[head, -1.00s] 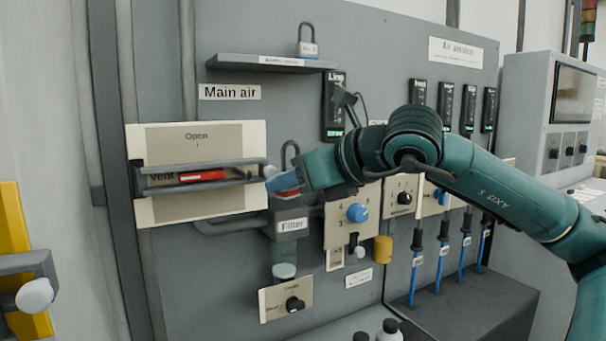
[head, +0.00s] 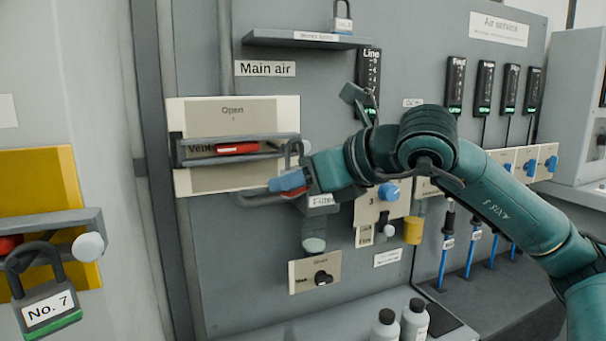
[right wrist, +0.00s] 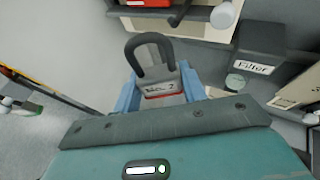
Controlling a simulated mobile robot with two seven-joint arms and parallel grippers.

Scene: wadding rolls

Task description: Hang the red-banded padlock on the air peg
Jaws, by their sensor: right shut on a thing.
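My right gripper (head: 287,182) is shut on the red-banded padlock, in front of the main air panel. The padlock's dark shackle (head: 292,153) points up beside the right end of the panel's grey bracket (head: 235,158). The right wrist view shows the padlock body (right wrist: 160,88) between blue fingers, with a red band below its label. There, the peg's white round end (right wrist: 224,15) lies up and right of the shackle, apart from it in the picture. In the head view the peg end is mostly hidden by the padlock and gripper. My left gripper is out of view.
A green-banded padlock, No. 7 (head: 46,305), hangs on another bracket by the yellow plate (head: 40,190) at left. A shelf (head: 305,40) above bears another padlock (head: 342,18). The filter (head: 318,215) is just below my gripper. Bottles (head: 414,318) stand at the bottom.

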